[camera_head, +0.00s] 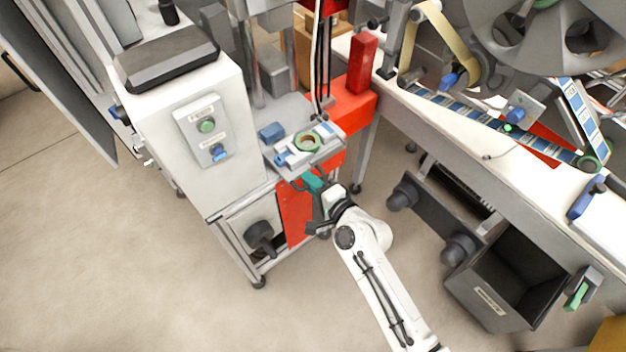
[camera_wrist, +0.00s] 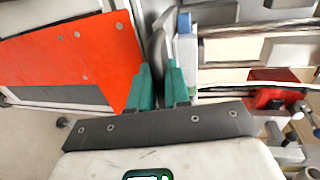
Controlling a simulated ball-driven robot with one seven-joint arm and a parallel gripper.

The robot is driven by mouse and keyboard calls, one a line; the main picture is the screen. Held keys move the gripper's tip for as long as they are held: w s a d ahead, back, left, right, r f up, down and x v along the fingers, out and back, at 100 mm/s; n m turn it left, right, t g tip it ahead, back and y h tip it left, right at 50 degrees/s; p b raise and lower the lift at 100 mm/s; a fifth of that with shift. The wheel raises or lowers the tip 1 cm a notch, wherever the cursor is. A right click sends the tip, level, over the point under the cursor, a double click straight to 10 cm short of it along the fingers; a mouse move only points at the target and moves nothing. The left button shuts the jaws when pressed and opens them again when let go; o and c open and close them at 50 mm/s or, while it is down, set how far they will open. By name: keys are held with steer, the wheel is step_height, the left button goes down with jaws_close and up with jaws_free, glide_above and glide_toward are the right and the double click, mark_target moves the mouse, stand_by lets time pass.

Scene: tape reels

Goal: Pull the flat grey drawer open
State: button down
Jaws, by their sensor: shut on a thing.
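The flat grey drawer (camera_head: 326,153) is a thin tray at the front of the grey and red machine, just right of the white cabinet. A green tape reel (camera_head: 307,141) and small blue parts rest on it. My gripper (camera_head: 311,180) is at the drawer's front edge, its teal fingers pointing at it. In the wrist view the teal fingers (camera_wrist: 161,85) are close together, with a grey curved bar (camera_wrist: 160,50) between them, which looks like the drawer's handle. My gripper is shut on it. The handle is mostly hidden in the head view.
The white cabinet (camera_head: 222,90) with green and blue buttons stands close on the left. A red panel (camera_head: 296,212) lies below the drawer. A long white conveyor bench (camera_head: 490,150) and a dark open bin (camera_head: 500,285) stand on the right. The floor in front is clear.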

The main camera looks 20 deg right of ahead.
steer(key=shift+f, duration=0.1)
steer(key=c, duration=1.3)
jaws_free()
steer(key=b+v, duration=0.1)
steer(key=v, duration=1)
steer(key=shift+w, duration=0.1)
steer(key=s+f+n+g, duration=0.3)
steer(key=s+n+g, duration=0.4)
steer(key=s+n, duration=0.15)
steer(key=s+d+n+g+h, duration=0.4)
steer(key=s+d+n+g, duration=0.2)
steer(key=s, duration=0.7)
steer(key=shift+s+d+r+g, duration=0.2)
steer(key=shift+d+r+g, duration=0.2)
steer(key=shift+d+g, duration=0.15)
